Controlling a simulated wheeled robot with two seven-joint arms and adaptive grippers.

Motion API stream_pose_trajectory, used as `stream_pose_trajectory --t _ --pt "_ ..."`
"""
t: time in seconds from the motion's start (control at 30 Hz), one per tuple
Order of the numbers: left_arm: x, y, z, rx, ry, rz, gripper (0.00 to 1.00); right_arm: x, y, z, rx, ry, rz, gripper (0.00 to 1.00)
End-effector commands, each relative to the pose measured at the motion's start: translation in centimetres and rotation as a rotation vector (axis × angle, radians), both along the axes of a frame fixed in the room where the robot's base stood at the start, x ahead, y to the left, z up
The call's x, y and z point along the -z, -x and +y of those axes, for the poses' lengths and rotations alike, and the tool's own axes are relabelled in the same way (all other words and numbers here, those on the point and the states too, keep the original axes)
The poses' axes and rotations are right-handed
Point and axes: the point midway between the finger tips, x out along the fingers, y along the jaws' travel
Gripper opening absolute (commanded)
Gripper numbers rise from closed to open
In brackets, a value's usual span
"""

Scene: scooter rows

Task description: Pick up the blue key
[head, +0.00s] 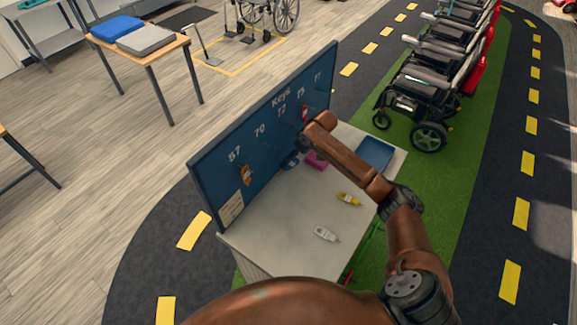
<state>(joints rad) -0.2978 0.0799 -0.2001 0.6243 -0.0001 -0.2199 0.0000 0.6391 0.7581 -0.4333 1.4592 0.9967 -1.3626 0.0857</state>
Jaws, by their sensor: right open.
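A blue key (290,160) is at the foot of the dark blue key board (215,178), on or just above the grey cabinet top (290,218). My right arm reaches over the cabinet from the lower right. My right gripper (303,142) is open, close to the board, just above and right of the blue key in the picture. Its fingers are small and partly hidden by the wrist, and I cannot tell whether they touch the key. My left gripper is not in view.
An orange key (246,175) and a red key (305,113) hang on the board. A magenta item (316,160), a yellow key (348,199) and a white key (326,234) lie on the cabinet. A blue tray (375,154) sits at its right. Scooters (428,97) stand beyond.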

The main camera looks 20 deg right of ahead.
Motion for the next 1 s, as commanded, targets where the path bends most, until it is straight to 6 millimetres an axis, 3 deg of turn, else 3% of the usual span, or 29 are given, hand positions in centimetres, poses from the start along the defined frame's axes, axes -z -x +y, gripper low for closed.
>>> stream_pose_trajectory --t 0.3,0.6,1.0 --pt "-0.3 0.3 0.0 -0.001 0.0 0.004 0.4 4.0 -1.2 0.8 0.001 -0.001 0.002 0.97" --pt "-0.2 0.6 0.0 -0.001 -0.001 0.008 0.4 4.9 -1.1 0.9 0.001 0.0 0.01 0.97" --pt "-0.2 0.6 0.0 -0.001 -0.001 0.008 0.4 4.5 -1.3 0.8 0.001 0.0 0.002 0.7"
